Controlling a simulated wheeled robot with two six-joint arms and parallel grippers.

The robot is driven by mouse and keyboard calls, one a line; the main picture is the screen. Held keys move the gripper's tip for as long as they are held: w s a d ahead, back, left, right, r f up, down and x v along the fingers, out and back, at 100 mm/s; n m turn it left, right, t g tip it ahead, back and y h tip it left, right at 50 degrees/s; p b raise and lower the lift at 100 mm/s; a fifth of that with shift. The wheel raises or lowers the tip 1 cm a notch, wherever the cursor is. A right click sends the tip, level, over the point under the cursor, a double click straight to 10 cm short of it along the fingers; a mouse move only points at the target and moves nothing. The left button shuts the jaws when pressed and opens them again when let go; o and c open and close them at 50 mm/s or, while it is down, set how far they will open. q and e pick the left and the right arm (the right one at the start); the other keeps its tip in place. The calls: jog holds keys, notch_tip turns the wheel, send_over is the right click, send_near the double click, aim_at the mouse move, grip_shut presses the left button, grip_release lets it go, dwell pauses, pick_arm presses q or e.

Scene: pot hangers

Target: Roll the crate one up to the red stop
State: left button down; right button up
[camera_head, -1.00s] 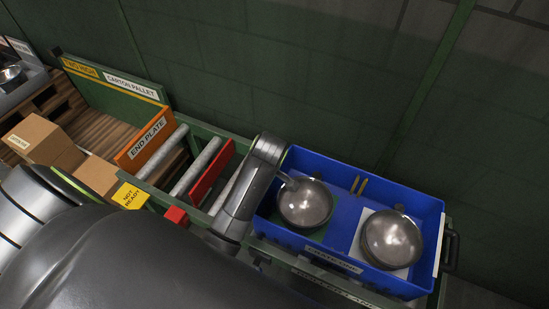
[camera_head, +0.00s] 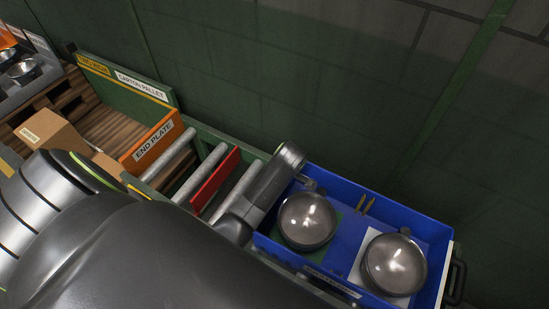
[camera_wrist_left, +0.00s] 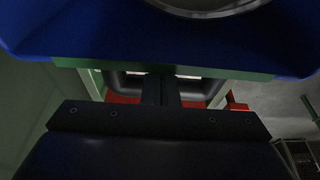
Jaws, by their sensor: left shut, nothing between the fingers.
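Crate one (camera_head: 352,212) is a blue crate holding two round metal pots, at the right of the head view. The red stop (camera_head: 215,180) is an upright red plate across the rollers, left of the crate, with a gap between them. My left arm reaches into that gap, and its wrist hides part of the crate's left end. My right gripper is out of view.
An orange end plate (camera_head: 154,141) stands left of the red stop, with grey rollers (camera_head: 170,155) between. Cartons (camera_head: 48,134) sit on a wooden pallet at the left. A green wall runs close behind the line.

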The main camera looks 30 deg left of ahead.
pick_arm(q)
jog(key=shift+a+f, duration=0.1)
jog(key=shift+f, duration=0.15)
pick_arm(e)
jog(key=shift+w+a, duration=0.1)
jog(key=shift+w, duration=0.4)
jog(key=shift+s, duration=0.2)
pick_arm(q)
jog(key=a+p, duration=0.5)
jog(key=a, duration=1.9)
jog(key=shift+s+a, duration=0.25)
jog(key=shift+s, duration=0.2)
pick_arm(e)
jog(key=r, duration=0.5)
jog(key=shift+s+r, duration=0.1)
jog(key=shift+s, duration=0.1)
pick_arm(q)
jog(key=shift+r, duration=0.1)
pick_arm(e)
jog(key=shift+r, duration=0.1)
